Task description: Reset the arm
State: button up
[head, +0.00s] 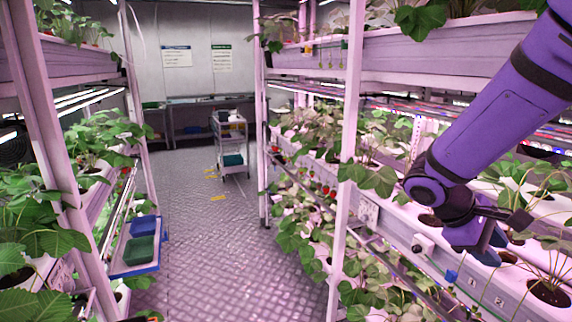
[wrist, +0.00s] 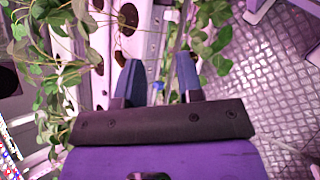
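My arm (head: 490,115) reaches in from the upper right of the head view, in front of the right-hand rack. My gripper (head: 487,247) hangs by that rack's planting trough (head: 440,240), among leaves and plant holes. In the wrist view my gripper (wrist: 160,75) shows two blue fingers spread apart with nothing between them. Behind the fingers are the white trough (wrist: 150,40), dark plant holes and green leaves. In the head view the fingertips are partly hidden by the wrist.
A rack post (head: 348,140) stands left of my arm. Strawberry plants (head: 320,140) fill the right rack. A left rack (head: 55,130) carries a tray with a green bin (head: 139,250) and blue bin (head: 144,225). The aisle floor (head: 205,240) is clear up to a cart (head: 231,140).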

jog(key=s+a+r+m+t+y, duration=0.6)
jog(key=s+a+r+t+y, duration=0.2)
jog(key=s+r, duration=0.3)
jog(key=shift+a+r+y, duration=0.25)
jog(key=shift+r+y, duration=0.15)
jog(key=shift+r, duration=0.2)
